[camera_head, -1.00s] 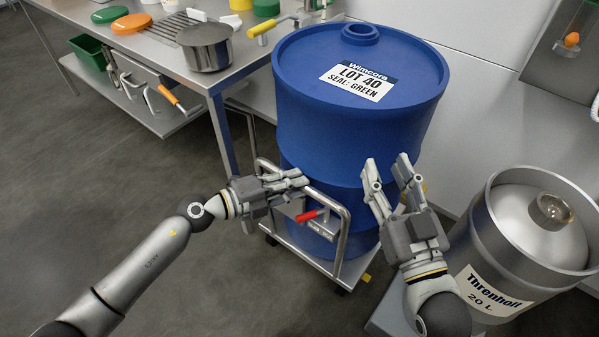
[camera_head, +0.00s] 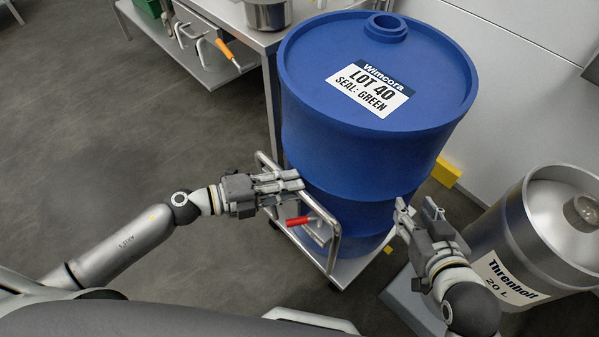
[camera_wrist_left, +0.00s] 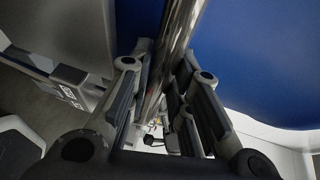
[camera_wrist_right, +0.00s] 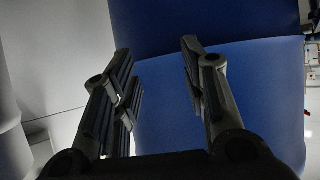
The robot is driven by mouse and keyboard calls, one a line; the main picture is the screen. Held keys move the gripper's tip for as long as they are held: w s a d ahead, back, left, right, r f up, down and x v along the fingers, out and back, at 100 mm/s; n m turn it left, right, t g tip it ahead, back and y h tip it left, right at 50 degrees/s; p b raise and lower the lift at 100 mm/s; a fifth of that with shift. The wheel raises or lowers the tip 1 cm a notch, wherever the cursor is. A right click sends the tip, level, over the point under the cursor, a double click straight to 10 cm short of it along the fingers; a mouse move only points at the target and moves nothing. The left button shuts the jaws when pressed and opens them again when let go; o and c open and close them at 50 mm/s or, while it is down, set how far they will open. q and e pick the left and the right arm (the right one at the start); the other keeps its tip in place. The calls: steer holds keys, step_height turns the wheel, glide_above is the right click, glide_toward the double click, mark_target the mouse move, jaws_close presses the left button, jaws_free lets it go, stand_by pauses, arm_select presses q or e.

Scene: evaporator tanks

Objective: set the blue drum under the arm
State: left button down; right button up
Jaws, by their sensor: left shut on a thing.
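The blue drum (camera_head: 350,165) stands upright on a low wheeled trolley (camera_head: 350,268). Its top label reads Wimcora, LOT 40, SEAL: GREEN. My left gripper (camera_head: 297,181) is shut on the trolley's metal handle (camera_head: 334,252); the left wrist view shows the handle bar (camera_wrist_left: 172,55) between the fingers and the drum (camera_wrist_left: 260,60) beside it. A red lever (camera_head: 298,220) sits by the handle. My right gripper (camera_head: 416,206) is open and empty in front of the drum's right side; the right wrist view shows the drum (camera_wrist_right: 210,20) beyond the fingers. I cannot make out the task's arm.
A steel Threnholt 20 L keg (camera_head: 515,235) stands on the right, near a grey base (camera_head: 410,305). A yellow block (camera_head: 446,172) lies behind the drum. A steel table with a pot (camera_head: 268,14) is behind on the left. The floor at left (camera_head: 100,140) is clear.

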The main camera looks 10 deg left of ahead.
arm_select(q)
steer(key=shift+s+a+f, duration=0.15)
steer(key=shift+s+a, duration=0.2)
steer(key=shift+s, duration=0.3)
arm_select(e)
steer(key=shift+s+d+f+g, duration=0.15)
steer(key=shift+s+f+g, duration=0.15)
steer(key=shift+s+f, duration=0.2)
arm_select(q)
steer(key=c, duration=1.6)
jaws_free()
steer(key=shift+c, duration=0.2)
steer(key=shift+s+a, duration=0.1)
steer(key=shift+a, duration=0.1)
arm_select(e)
steer(key=shift+a, duration=0.2)
steer(key=shift+r, duration=0.1)
arm_select(q)
steer(key=shift+a, duration=0.1)
